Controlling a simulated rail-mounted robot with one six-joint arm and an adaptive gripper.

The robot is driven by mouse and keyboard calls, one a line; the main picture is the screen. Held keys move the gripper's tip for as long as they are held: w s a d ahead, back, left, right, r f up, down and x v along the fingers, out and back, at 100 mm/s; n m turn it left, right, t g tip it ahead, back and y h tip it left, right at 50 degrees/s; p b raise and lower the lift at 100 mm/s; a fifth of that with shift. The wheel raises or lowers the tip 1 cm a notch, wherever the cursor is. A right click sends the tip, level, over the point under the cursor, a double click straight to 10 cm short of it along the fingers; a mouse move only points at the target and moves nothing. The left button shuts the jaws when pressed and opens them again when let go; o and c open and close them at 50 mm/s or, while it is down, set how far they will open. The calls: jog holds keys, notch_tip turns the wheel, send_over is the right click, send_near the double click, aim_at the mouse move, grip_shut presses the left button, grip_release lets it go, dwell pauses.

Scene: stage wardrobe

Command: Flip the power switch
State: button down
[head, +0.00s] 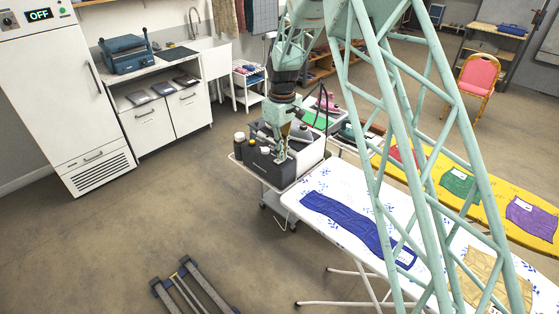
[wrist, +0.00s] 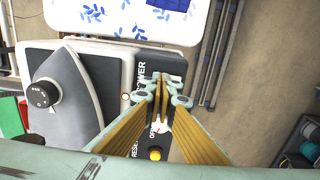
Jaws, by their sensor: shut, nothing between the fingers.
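The dark ironing station (head: 262,159) stands on a cart, and my gripper (head: 281,159) points down at its control side. In the wrist view its black panel (wrist: 146,62) carries the word POWER, partly covered by my fingers. My gripper (wrist: 164,82) is shut and empty, its mint tips together over the panel. A white part (wrist: 159,123) with a red mark shows between the fingers, beside the letters OF; it looks like part of the power switch, but its position cannot be told. A yellow button (wrist: 155,154) sits below, near RESET. Contact between tips and panel cannot be told.
A grey iron (wrist: 62,92) rests on the station, left of the panel. The ironing board (head: 318,180) with a blue cloth (head: 350,220) is close by. Dark bottles (head: 239,141) stand at the cart's left edge. The floor left of the cart is open.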

jog(key=shift+r, duration=0.1)
jog(key=shift+r+p, duration=1.35)
jog(key=shift+r, duration=2.05)
jog(key=s+d+r+m+t+b, duration=0.1)
jog(key=s+d+r+b, duration=0.1)
jog(key=s+d+r, duration=0.45)
jog(key=s+d+r+m+b, duration=0.2)
jog(key=s+d+r, duration=0.15)
jog(key=r, duration=0.55)
jog(key=s+d+r+m+b, duration=0.1)
jog(key=s+d+r, duration=0.1)
jog(key=s, duration=0.3)
jog(key=s+d+r+t+b, duration=0.1)
jog(key=s+d+r, duration=0.15)
jog(key=s, duration=0.25)
jog(key=s+d+r+m+b, duration=0.1)
jog(key=s+d+r, duration=0.15)
jog(key=s, duration=0.35)
jog(key=s+d+f+m+b, duration=0.1)
jog(key=s+d+b, duration=0.1)
jog(key=s, duration=0.9)
jog(key=s+d+f+m+t+b, duration=0.1)
jog(key=s+d+f+m+b, duration=0.1)
jog(key=s, duration=0.9)
jog(key=s+d+f+m+t+b, duration=0.1)
jog(key=s+d+b, duration=0.2)
jog(key=s, duration=0.8)
jog(key=shift+d+f+m, duration=0.3)
jog(key=shift+d+m, duration=0.1)
